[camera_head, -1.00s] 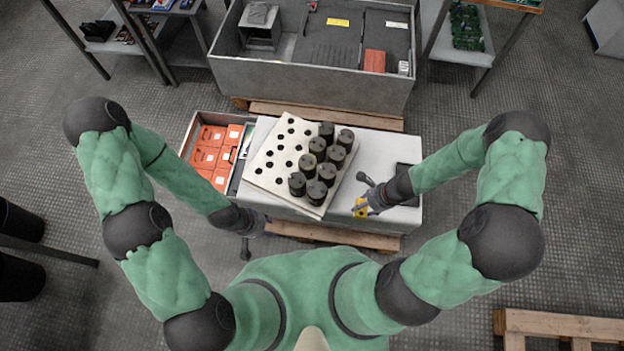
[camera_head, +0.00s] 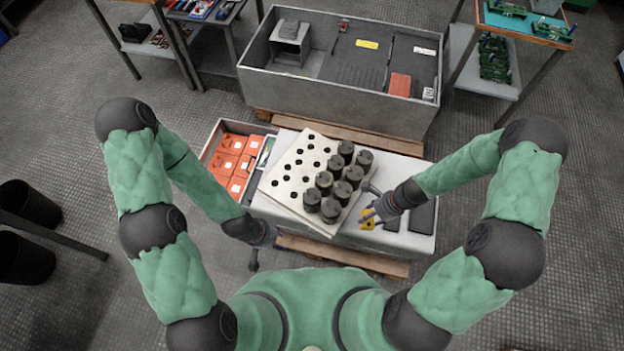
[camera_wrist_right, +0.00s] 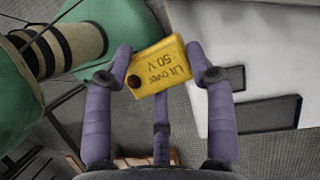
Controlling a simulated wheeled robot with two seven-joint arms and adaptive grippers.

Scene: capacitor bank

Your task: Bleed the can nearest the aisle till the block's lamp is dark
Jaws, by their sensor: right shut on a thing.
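Several black cans (camera_head: 333,180) stand upright in the right part of a white perforated board (camera_head: 283,187) lying skewed on a pale table. My right gripper (camera_wrist_right: 160,70) is shut on a yellow block (camera_wrist_right: 160,62) marked "Lit over 50 V"; its small round lamp (camera_wrist_right: 134,81) looks dark red, not glowing. In the head view the block (camera_head: 367,219) is at the table's near edge, right of the board. My left gripper (camera_head: 268,238) is low at the table's near left edge; its fingers are too small to read. A dark tool-like piece (camera_head: 254,262) shows below it.
An open tray of orange boxes (camera_head: 236,158) adjoins the table's left end. Dark flat pieces (camera_head: 422,216) lie on its right part. A large grey bin (camera_head: 335,100) stands behind, with shelves at both sides. Dark round bins (camera_head: 25,258) stand at far left.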

